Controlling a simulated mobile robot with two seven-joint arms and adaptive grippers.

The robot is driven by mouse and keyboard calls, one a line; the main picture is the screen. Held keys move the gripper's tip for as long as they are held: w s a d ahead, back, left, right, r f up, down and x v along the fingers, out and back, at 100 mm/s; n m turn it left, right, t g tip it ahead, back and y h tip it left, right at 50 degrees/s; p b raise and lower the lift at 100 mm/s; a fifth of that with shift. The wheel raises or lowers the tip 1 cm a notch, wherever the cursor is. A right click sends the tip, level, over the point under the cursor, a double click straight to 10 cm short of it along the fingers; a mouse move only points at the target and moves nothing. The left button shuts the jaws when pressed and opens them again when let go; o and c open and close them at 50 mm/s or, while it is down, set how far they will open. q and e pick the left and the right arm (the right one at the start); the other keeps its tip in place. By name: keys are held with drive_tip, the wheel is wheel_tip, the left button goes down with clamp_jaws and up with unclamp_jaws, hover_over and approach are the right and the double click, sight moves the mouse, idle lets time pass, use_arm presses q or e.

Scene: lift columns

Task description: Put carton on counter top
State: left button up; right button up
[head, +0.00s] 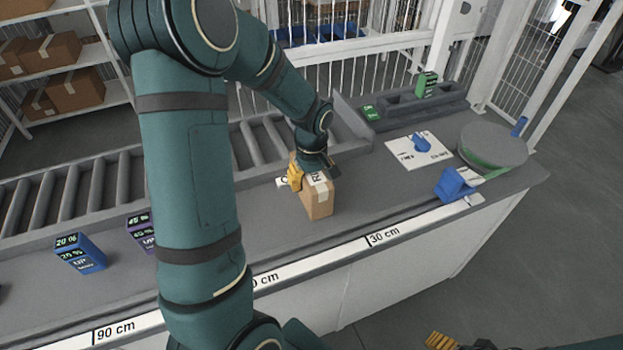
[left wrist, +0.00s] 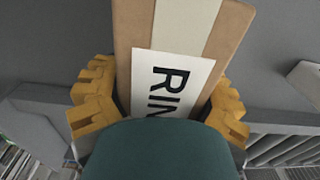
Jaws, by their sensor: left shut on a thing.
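The carton (head: 320,203) is a brown cardboard box with pale tape and a white label, near the middle of the head view. My left gripper (head: 308,180) is shut on it from above, its yellow fingers on opposite sides. In the left wrist view the carton (left wrist: 232,35) sits between the yellow fingers of the gripper (left wrist: 160,100), with part of a printed label showing. The carton looks upright, at or just above the grey counter top (head: 365,195); I cannot tell if it touches. My right gripper (head: 440,341) shows only as yellow fingertips at the bottom edge.
A roller conveyor (head: 60,200) runs behind the counter. Blue (head: 80,254) and purple (head: 140,230) boxes stand left. A white sheet (head: 405,152), a blue block (head: 455,184) and a round grey disc (head: 492,145) are right. A ruler strip (head: 400,228) lines the front edge.

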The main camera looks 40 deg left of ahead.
use_arm(q)
drive_tip(key=o, duration=0.9)
drive_tip(key=shift+f, duration=0.2)
drive_tip(key=shift+c, duration=0.2)
drive_tip(key=o, duration=0.5)
drive_tip(key=shift+o, duration=0.2)
drive_tip(key=shift+r, duration=0.1)
drive_tip(key=shift+r, duration=0.5)
wheel_tip(320, 180, up, 11)
drive_tip(key=p, duration=0.2)
drive_tip(key=shift+r+p, duration=0.2)
drive_tip(key=shift+p, duration=0.1)
drive_tip(key=shift+f, duration=0.1)
